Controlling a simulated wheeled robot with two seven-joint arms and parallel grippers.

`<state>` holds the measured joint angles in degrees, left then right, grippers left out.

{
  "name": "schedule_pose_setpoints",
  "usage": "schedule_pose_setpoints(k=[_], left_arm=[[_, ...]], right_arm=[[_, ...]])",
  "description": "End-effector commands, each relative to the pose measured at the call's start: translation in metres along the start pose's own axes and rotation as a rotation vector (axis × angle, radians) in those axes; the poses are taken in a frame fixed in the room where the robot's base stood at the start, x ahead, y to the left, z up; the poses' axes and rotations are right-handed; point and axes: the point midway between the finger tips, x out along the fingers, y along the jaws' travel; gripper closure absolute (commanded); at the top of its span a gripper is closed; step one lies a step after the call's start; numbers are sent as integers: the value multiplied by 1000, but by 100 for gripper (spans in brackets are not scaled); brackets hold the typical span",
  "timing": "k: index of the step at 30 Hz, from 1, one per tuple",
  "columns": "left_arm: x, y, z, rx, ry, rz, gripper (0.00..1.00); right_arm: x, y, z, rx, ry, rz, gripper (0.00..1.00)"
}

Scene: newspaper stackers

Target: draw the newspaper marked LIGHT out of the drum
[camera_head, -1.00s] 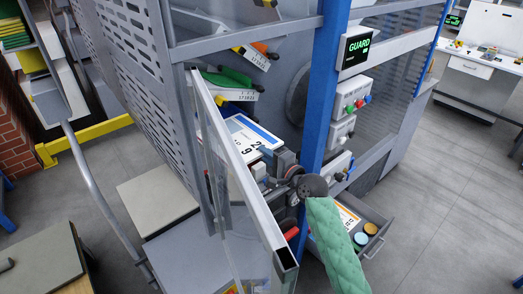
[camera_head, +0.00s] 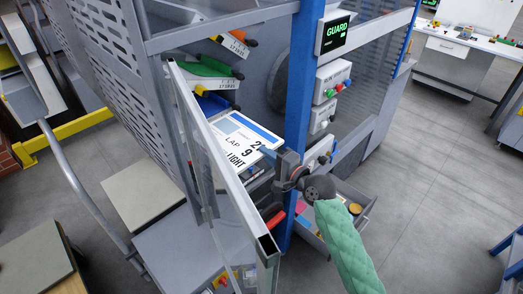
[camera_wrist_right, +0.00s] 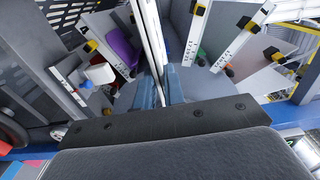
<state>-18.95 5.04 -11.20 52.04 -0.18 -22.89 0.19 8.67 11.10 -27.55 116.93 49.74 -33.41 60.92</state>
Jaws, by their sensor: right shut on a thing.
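In the right wrist view the sheet shows edge-on as a pale upright strip (camera_wrist_right: 152,35) between the blue fingertips (camera_wrist_right: 160,88). The drum (camera_wrist_right: 125,92) has radial plates with coloured clips on both sides of the sheet. I cannot tell how much of the sheet is still between plates. My left gripper is not in view.
The framed glass door (camera_head: 222,160) stands open close left of the newspaper. A blue post (camera_head: 299,100) with a GUARD display (camera_head: 335,33) and button boxes (camera_head: 332,80) rises just right of it. An open drawer (camera_head: 357,197) is below my right arm. Open floor lies to the right.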

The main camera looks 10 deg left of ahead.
Motion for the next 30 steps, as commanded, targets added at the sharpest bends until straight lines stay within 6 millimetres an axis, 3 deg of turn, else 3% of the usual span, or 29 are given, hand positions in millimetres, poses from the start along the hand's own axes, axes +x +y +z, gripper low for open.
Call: schedule_pose_setpoints(k=[21, 30], left_arm=[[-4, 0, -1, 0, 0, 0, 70], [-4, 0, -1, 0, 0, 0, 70]], right_arm=[[-56, 0, 0, 0, 0, 0, 100], [-59, 0, 0, 0, 0, -1, 100]])
